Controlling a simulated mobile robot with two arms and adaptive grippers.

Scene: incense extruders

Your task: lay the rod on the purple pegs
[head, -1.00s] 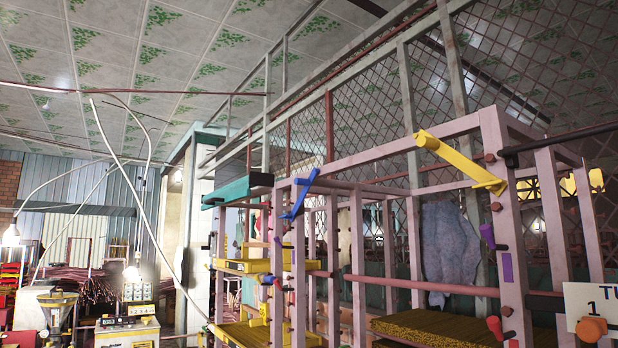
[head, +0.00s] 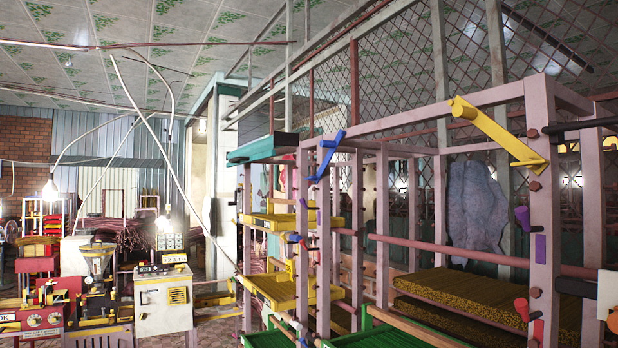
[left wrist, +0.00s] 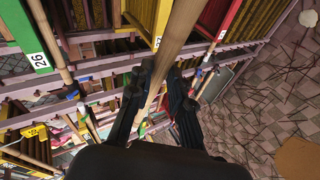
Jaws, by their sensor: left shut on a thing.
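A pale wooden rod (left wrist: 172,45) runs between the two fingers of my left gripper (left wrist: 160,70) in the left wrist view. The gripper is shut on it, and the rod extends past the fingertips to the top edge. The head view shows neither the rod nor either gripper. In the head view, a purple peg (head: 521,216) sticks out from the near right post of the pink rack (head: 543,180). A purple patch (head: 540,248) is on that post just below it. A second purple peg is not clear to me.
A long yellow bar (head: 500,135) and a blue bar (head: 328,157) jut from the rack posts. Yellow trays (head: 300,290) and stacked incense (head: 460,290) fill shelves. Machines (head: 165,300) stand at left. The left wrist view shows crowded racks, with tiled floor (left wrist: 265,100) at right.

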